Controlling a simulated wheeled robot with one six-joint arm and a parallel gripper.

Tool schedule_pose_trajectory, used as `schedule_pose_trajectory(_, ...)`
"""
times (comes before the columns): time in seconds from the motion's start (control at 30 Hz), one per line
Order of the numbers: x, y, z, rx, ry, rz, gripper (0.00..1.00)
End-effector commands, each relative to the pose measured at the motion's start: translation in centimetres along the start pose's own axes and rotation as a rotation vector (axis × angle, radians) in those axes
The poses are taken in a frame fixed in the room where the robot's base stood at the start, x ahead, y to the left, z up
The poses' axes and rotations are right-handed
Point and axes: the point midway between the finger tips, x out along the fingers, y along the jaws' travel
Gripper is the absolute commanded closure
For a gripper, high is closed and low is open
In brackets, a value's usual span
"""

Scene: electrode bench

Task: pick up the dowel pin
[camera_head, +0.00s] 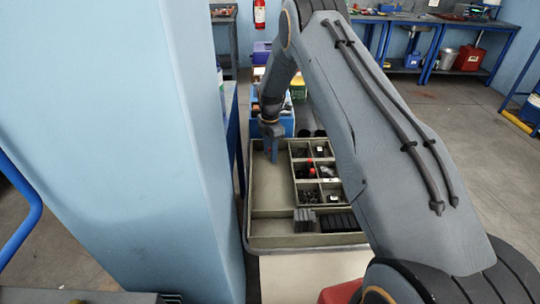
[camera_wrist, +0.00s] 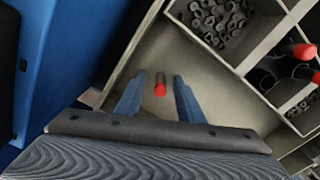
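A small red-ended pin, which I take to be the dowel pin (camera_wrist: 160,88), shows between my fingertips in the wrist view. Its bright red end faces the camera, and a darker red upper part shows behind it. My gripper (camera_wrist: 158,94) is open, with its two blue fingers on either side of the pin and a visible gap to each. I cannot tell how far below the fingertips the pin is. In the head view my gripper (camera_head: 272,155) points down into the open left part of the grey tray (camera_head: 256,190); the pin is not clear there.
Divided compartments (camera_head: 309,174) stand right of my gripper, holding dark parts and red-ended pieces (camera_wrist: 304,51). Grey short tubes (camera_wrist: 212,22) fill one compartment. Dark blocks (camera_head: 338,222) lie in the tray's front. A blue bin (camera_head: 287,122) stands behind the tray.

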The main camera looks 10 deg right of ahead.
Motion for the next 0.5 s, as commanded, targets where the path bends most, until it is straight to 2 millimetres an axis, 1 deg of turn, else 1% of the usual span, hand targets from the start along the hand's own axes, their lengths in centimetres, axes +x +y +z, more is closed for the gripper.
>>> schedule_pose_trajectory(0.03, 0.0, 0.0, 0.01, 0.0, 0.0, 0.0, 0.66)
schedule_pose_trajectory(0.23, -0.02, 0.0, 0.01, 0.0, 0.0, 0.0, 1.0)
schedule_pose_trajectory(0.5, -0.07, 0.01, 0.01, 0.0, 0.0, 0.0, 1.0)
